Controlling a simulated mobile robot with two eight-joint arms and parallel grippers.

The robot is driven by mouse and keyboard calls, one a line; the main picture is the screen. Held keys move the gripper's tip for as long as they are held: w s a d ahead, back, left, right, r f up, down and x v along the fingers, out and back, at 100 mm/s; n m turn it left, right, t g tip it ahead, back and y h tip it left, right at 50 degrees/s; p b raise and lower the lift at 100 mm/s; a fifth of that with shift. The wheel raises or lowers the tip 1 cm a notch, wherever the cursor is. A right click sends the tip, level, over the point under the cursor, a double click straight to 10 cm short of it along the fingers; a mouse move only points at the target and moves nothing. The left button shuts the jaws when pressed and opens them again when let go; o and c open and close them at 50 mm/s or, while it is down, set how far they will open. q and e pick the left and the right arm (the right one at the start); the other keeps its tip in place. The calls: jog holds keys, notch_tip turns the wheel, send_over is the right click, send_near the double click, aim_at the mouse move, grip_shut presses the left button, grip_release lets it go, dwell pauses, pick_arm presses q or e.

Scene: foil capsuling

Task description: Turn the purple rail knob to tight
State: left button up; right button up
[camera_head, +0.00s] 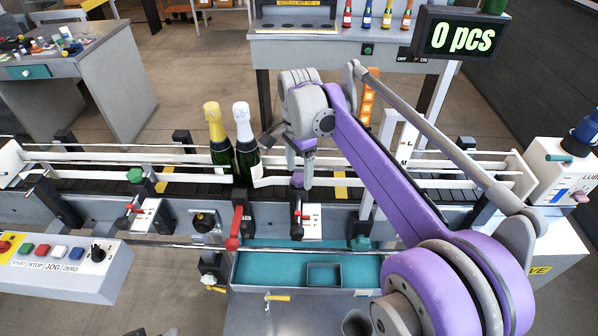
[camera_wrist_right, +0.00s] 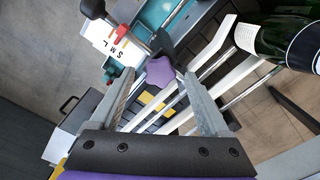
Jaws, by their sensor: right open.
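The purple rail knob (camera_wrist_right: 160,72) shows in the right wrist view, on a dark mount beside the conveyor rails. My right gripper (camera_wrist_right: 163,77) is open, with its two fingers on either side of the knob in that picture. I cannot tell whether they touch it. In the head view my right gripper (camera_head: 299,174) points down over the near rail of the conveyor, and the knob is mostly hidden by it there. A white size card (camera_wrist_right: 103,50) marked S M L with a red pointer is close to the knob. My left gripper is not in view.
A gold-topped bottle (camera_head: 216,140) and a white-topped bottle (camera_head: 245,145) stand on the conveyor left of my right gripper. A red-handled lever (camera_head: 234,228) rises at the near side. A teal tray (camera_head: 262,268) lies below. A button panel (camera_head: 65,262) is at the left.

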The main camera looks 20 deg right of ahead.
aim_at(299, 178)
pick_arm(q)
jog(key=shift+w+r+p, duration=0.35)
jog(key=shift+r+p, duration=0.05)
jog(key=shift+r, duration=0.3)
pick_arm(e)
notch_tip(299, 178, up, 10)
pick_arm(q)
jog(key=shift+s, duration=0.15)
pick_arm(e)
jog(key=shift+s, duration=0.1)
